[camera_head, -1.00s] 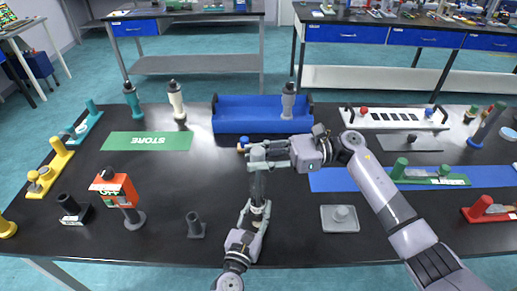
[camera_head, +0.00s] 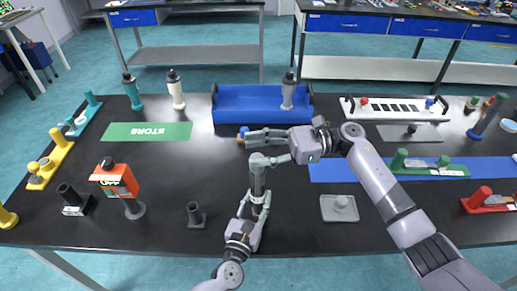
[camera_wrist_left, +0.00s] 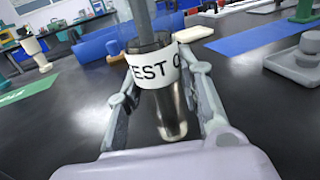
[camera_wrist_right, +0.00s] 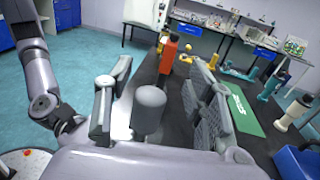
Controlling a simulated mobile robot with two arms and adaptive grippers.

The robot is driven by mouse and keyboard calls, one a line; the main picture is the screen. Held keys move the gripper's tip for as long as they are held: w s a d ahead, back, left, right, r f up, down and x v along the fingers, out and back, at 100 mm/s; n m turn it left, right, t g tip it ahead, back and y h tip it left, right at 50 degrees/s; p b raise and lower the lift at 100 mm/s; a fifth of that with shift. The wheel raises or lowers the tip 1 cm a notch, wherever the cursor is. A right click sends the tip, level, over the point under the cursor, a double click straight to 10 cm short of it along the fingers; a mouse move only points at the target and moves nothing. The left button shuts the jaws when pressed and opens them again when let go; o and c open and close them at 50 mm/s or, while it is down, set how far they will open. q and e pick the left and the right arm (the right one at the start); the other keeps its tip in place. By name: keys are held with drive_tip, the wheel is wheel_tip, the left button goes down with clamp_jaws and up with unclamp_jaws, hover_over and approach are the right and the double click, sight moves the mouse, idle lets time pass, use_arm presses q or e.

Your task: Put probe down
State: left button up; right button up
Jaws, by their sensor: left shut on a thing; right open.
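My left gripper (camera_head: 256,207) is shut on an upright, probe-like cylinder (camera_head: 257,180) above the middle of the black table. In the left wrist view, the fingers flank a dark collar with a white label (camera_wrist_left: 155,70) reading "TEST O", partly hidden. A grey shaft (camera_wrist_left: 143,22) rises from the collar and a shiny tapered part (camera_wrist_left: 170,110) shows below it. I cannot tell whether the lower end touches the table.
A small dark holder (camera_head: 196,214) stands left of my left gripper. A grey square plate with a knob (camera_head: 339,208) lies to the right.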

idle(0.4)
drive_tip(key=w+d, duration=0.1)
drive_tip(key=d, duration=0.9)
drive_tip(key=shift+w, duration=0.25)
use_arm(q)
drive_tip(key=o, duration=1.3)
